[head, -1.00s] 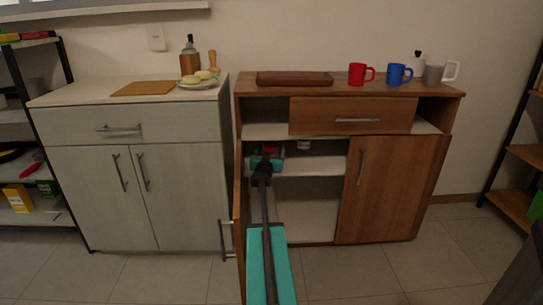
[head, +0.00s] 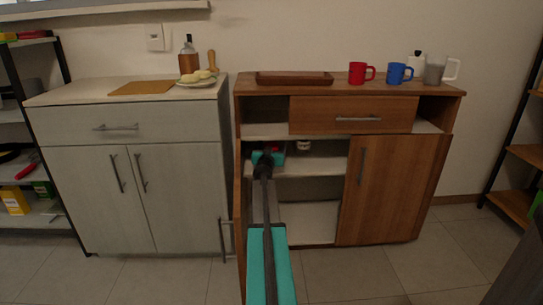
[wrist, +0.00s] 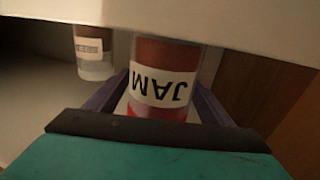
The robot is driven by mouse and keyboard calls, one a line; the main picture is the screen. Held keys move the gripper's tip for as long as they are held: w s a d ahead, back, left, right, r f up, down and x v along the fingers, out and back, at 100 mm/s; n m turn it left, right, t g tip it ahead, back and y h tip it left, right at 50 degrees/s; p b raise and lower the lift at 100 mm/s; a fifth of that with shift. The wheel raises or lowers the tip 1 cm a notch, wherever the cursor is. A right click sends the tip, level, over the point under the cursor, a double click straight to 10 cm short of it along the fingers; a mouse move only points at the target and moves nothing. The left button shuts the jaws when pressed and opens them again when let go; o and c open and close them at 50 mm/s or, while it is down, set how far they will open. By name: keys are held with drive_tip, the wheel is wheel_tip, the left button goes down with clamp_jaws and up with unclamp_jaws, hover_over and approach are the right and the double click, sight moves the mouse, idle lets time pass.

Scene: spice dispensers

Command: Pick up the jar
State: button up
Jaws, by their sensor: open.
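A jar with red contents and a white label reading JAM upside down (wrist: 160,87) stands between my gripper's fingers in the wrist view. In the head view my gripper (head: 268,157) is inside the open left side of the wooden cabinet, at the middle shelf, and mostly hides the jar.
A second jar with a white label (wrist: 92,52) stands beside it; it also shows in the head view (head: 303,146). The cabinet's left door (head: 238,205) is swung open beside my arm. The right door (head: 380,190) is shut. The shelf board (wrist: 230,25) is close above.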

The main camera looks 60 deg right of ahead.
drive_tip(key=c, duration=1.4)
drive_tip(key=shift+o, duration=0.2)
drive_tip(key=shift+r, duration=0.25)
